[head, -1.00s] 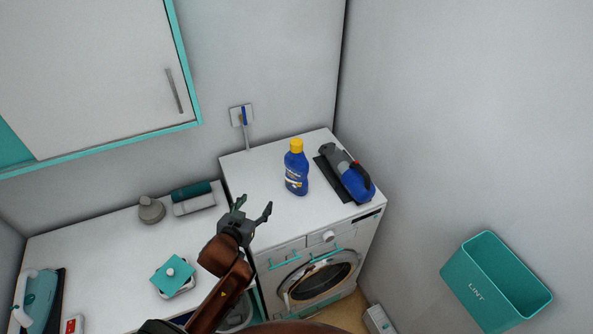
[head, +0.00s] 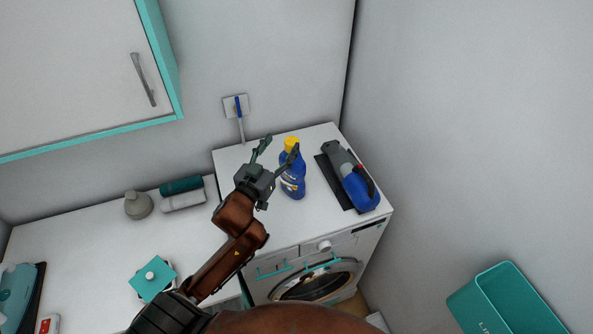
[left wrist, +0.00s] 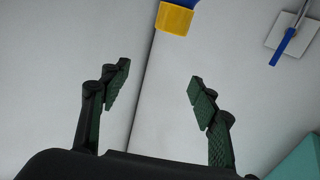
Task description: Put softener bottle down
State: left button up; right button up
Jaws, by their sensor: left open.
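The softener bottle (head: 293,182) is blue with a yellow cap and stands upright on top of the white washing machine (head: 234,160). Its yellow cap (left wrist: 174,18) shows at the top edge of the left wrist view. My left gripper (head: 279,151) is open and empty, above the machine top, just left of the bottle in the head view. One finger overlaps the bottle's upper part in the head view. In the left wrist view the open fingers (left wrist: 160,85) have nothing between them, and the cap lies beyond them. My right gripper is not in view.
A blue and grey handheld appliance (head: 352,180) lies on a dark mat right of the bottle. A wall socket with a blue plug (head: 238,106) is behind. A teal bin (head: 510,300) is lower right.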

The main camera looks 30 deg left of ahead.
aim_at(289, 147)
pick_arm(q)
jog(key=f+b, duration=0.2)
jog(key=f, duration=0.1)
jog(key=f+b, duration=0.1)
jog(key=shift+w+f+b, duration=0.5)
jog(key=shift+f+b, duration=0.25)
jog(key=shift+w+a+r, duration=0.1)
jog(key=shift+w, duration=0.75)
jog(key=w, duration=0.1)
jog(key=w+p, duration=0.1)
jog(key=w, duration=0.1)
jog(key=w+p, duration=0.1)
jog(key=w, duration=0.1)
jog(key=shift+w+a, duration=0.1)
jog(key=shift+a, duration=0.25)
jog(key=shift+w, duration=0.3)
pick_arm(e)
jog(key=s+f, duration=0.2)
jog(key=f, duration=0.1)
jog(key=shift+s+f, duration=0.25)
pick_arm(q)
jog(key=shift+s, duration=0.1)
jog(key=shift+c, duration=0.2)
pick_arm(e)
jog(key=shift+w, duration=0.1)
